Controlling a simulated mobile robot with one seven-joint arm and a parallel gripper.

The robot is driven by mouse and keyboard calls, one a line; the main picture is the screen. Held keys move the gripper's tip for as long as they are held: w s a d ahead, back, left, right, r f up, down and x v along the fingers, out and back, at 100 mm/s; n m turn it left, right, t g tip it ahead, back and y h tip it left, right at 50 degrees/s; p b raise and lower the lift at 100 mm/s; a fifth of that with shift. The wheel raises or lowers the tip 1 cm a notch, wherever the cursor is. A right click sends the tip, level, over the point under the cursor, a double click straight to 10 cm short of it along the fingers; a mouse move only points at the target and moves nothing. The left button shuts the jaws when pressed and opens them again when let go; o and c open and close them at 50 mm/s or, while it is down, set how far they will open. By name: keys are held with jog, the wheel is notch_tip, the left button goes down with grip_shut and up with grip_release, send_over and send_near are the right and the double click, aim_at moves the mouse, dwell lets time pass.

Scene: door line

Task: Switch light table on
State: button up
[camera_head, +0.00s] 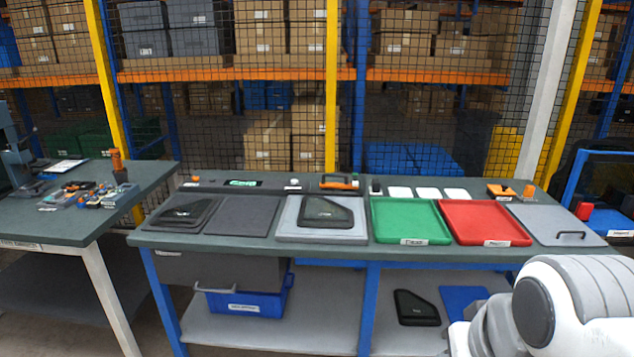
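A flat light-grey panel (355,222) lies on the green-topped workbench (262,243), left of its middle. It looks like the light table, but I cannot read its label. A black triangular part (325,211) lies on it. Its surface shows no clear glow. Behind it, a dark strip with a small green display (243,183) runs along the bench's back. A small pale knob or button (293,183) is at the strip's right part. I cannot tell which control belongs to the light table. My white arm shows at the bottom right; my gripper is out of view.
A green tray (410,222), a red tray (485,222) and a grey lid with a handle (555,225) fill the bench's right. A dark mat (243,215) and another black part (182,214) lie left. A side table (75,225) stands left; mesh fencing (440,100) stands behind.

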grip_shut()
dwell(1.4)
